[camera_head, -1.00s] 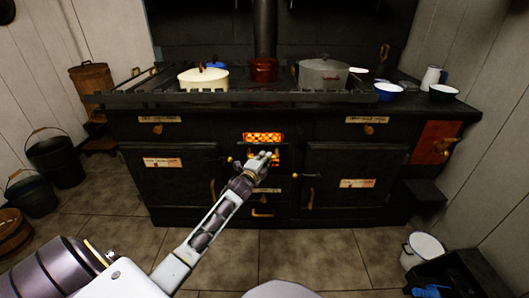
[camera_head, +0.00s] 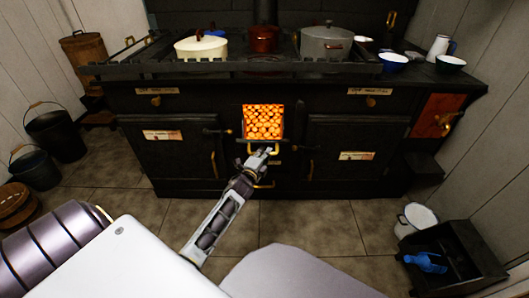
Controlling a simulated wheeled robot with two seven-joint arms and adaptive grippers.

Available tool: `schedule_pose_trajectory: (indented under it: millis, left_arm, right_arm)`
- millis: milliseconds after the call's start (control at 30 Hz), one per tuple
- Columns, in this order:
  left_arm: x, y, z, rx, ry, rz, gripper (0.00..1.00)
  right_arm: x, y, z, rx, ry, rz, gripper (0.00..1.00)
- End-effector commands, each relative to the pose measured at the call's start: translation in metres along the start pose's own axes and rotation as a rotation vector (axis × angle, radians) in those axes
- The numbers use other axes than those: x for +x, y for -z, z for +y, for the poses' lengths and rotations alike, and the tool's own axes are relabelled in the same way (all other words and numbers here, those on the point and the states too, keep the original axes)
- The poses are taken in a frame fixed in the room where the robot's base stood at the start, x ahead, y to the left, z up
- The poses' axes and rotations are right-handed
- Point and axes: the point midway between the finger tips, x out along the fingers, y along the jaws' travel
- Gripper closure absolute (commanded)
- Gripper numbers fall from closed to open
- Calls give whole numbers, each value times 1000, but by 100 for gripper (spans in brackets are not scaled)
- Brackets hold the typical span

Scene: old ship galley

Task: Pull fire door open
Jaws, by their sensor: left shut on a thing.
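The black range has a square firebox opening (camera_head: 263,121) at its middle, full of glowing orange coals. The opening is uncovered. A brass handle (camera_head: 252,148) sits just below it, at the fire door. The door panel is seen too edge-on and dark to make out clearly; it appears tipped down and outward. My left gripper (camera_head: 262,154) is shut on this handle, its arm reaching up from the lower left. The fingertips partly hide the handle. My right gripper is not in view.
Oven doors (camera_head: 169,157) and (camera_head: 354,157) flank the firebox. Pots, including a grey pot (camera_head: 326,43), stand on the range top. Buckets (camera_head: 55,137) are at left. A black box (camera_head: 452,255) and white bucket (camera_head: 416,218) are at right. The floor in front is clear.

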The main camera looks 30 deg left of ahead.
Motion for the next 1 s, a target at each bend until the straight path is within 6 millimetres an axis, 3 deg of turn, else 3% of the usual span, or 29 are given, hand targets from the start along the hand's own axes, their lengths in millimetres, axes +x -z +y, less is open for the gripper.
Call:
schedule_pose_trajectory:
  millis: [233,267,433,1000]
  left_arm:
    - [0,0,-3,0,6,1,100]
    - [1,0,-4,0,6,1,86]
    - [1,0,-4,0,6,1,65]
    - [-4,0,-2,0,4,0,65]
  right_arm:
    - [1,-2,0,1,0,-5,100]
    - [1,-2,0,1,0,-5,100]
    - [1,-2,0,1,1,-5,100]
    - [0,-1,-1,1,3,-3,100]
